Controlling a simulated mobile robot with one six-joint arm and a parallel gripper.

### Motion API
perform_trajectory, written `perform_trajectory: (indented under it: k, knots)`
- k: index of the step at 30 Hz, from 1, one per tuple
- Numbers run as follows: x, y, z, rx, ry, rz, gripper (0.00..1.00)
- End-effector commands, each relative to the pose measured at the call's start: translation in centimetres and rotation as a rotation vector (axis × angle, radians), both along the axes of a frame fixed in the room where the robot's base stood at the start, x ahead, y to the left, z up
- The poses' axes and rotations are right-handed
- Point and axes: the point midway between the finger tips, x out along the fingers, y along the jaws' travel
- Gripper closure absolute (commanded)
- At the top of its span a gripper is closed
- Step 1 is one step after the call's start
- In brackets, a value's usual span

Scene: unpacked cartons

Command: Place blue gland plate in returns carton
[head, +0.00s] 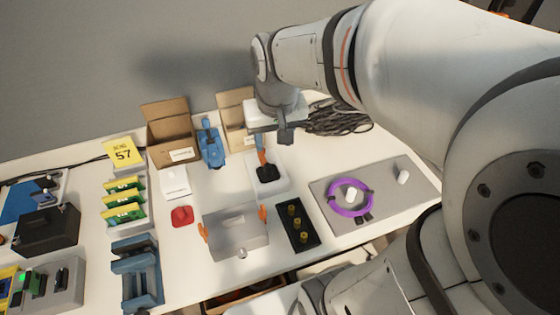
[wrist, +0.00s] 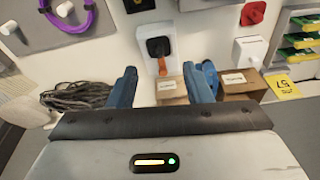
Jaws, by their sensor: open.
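Two open brown cartons stand at the back of the table, a left one (head: 170,143) and a right one (head: 236,121). Both carry white labels too small to read, so I cannot tell which is the returns carton. No piece is plainly the blue gland plate. A flat blue piece (head: 19,203) lies at the far left, and a chunky blue object (head: 211,149) stands between the cartons, partly hidden by a finger in the wrist view (wrist: 209,73). My gripper (head: 285,133) is open and empty above the back of the table; its two fingers frame the wrist view (wrist: 159,78).
A white switch box (head: 279,184) with an orange handle stands below my gripper. A coiled dark cable (head: 340,117) lies at the back right. A grey board (head: 400,202) with a purple ring is at right. A yellow "57" sign (head: 123,152) stands left of the cartons.

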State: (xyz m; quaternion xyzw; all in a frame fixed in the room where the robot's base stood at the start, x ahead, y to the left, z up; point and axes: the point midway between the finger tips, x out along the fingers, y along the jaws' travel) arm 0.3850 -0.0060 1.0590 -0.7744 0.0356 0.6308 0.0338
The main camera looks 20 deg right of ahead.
Motion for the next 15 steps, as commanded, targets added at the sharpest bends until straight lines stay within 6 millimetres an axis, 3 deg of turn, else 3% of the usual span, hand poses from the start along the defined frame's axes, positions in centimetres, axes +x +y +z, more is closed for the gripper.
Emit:
perform_trajectory:
  k: [3,6,10,15]
  knots:
    - [-3.9,0.0,-0.7,-0.005,-0.014,0.044,0.55]
    - [-6.2,0.0,-1.4,-0.009,-0.02,0.073,0.55]
    - [-7.9,0.5,-2.0,-0.012,-0.023,0.095,0.55]
    - [-8.4,0.5,-2.2,-0.013,-0.024,0.104,0.55]
